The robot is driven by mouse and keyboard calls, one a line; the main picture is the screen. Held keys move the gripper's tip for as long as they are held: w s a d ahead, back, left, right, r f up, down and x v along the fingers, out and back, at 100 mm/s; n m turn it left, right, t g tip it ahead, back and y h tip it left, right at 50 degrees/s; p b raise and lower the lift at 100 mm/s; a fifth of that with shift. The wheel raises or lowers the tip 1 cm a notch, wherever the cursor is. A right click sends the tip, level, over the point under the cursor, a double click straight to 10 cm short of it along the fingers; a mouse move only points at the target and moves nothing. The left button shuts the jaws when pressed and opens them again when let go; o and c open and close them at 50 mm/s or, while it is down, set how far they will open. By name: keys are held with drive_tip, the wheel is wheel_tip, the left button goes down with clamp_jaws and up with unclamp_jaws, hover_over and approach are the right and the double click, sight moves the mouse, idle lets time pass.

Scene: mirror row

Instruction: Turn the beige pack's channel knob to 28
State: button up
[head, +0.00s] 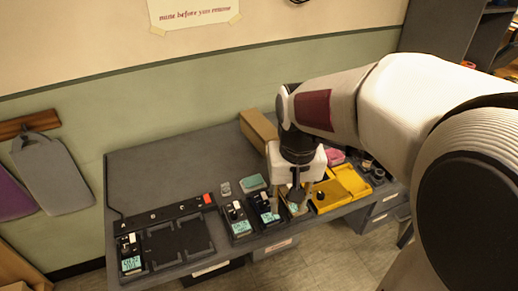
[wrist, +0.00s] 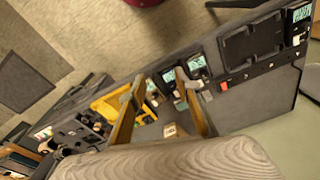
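My gripper (head: 290,203) hangs over the front edge of the desk, above a row of small packs with pale blue screens. In the wrist view its two fingers (wrist: 158,84) are spread apart with nothing visibly held between them. Two dark packs, one at the left (head: 239,222) and one beside it (head: 265,209), stand left of the gripper. Another pack with a lit screen (head: 297,208) lies under the gripper, partly hidden by it. I cannot tell surely which pack is beige. The channel knobs and screen digits are too small to read.
A black dock (head: 178,242) with empty bays and one dark pack (head: 130,256) at its left end lies on the grey desk (head: 150,175). A yellow tray (head: 345,183) stands right of the gripper. A cardboard box (head: 258,128) stands behind. The desk's back left is clear.

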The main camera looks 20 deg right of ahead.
drive_tip(key=w+d+f+m, duration=0.1)
drive_tip(key=w+d+f, duration=0.2)
drive_tip(key=w, duration=0.1)
drive_tip(key=w+d+f+m+g, duration=0.1)
drive_tip(key=w+d+f+m, duration=0.1)
drive_tip(key=w+f, duration=0.1)
drive_tip(key=w+d+f+m, duration=0.2)
drive_tip(key=w+d+f, duration=0.1)
drive_tip(key=w+f, duration=0.1)
drive_tip(key=shift+w+d+g, duration=0.3)
drive_tip(key=shift+w, duration=0.35)
drive_tip(key=shift+w+d+r+m, duration=0.15)
drive_tip(key=shift+w+r+m, duration=0.2)
drive_tip(key=shift+w, duration=0.15)
drive_tip(key=shift+w+d+r+m, duration=0.15)
drive_tip(key=shift+w+r+m, duration=0.05)
drive_tip(key=shift+w+m, duration=0.2)
drive_tip(key=shift+m, duration=0.25)
drive_tip(key=shift+f, duration=0.1)
drive_tip(key=shift+f, duration=3.8)
clamp_jaws()
